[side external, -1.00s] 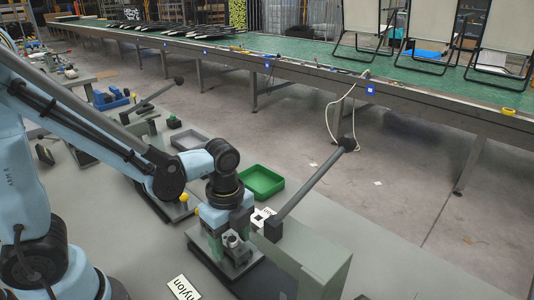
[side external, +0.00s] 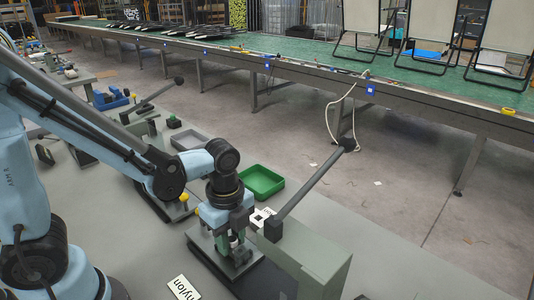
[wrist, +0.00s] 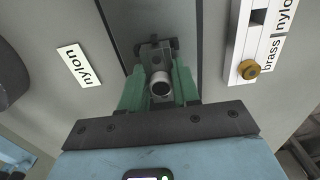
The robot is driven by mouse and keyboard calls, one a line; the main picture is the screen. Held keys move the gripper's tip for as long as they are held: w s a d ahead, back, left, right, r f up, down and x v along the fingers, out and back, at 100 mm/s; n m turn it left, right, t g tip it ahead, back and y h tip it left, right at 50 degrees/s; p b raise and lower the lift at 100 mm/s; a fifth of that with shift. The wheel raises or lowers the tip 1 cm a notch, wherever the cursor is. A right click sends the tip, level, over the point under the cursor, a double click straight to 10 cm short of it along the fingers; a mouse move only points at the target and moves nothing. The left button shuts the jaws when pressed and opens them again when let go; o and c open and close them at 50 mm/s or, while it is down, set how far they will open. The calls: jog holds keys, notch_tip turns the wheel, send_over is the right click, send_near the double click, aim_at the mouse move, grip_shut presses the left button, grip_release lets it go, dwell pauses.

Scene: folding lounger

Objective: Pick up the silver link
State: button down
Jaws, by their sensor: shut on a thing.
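The silver link (wrist: 161,88) shows in the wrist view as a short round metal piece with a dark open end, between the two green fingers of my gripper (wrist: 158,76). The fingers are shut on it. In the side view my gripper (side external: 238,247) points down at the fixture plate (side external: 208,252) beside the lever press, and the link is mostly hidden by the fingers there. Behind the link, a dark metal holder (wrist: 155,50) with side knobs shows in the wrist view. I cannot tell whether the link still touches it.
The press lever (side external: 310,188) with its black knob rises close right of my gripper. A green tray (side external: 262,194) and a grey tray (side external: 188,142) lie behind. A "nylon" label (wrist: 79,65) and a brass-knobbed selector (wrist: 248,69) flank the fixture.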

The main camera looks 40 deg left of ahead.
jog(key=shift+r, duration=0.15)
jog(key=shift+r, duration=2.85)
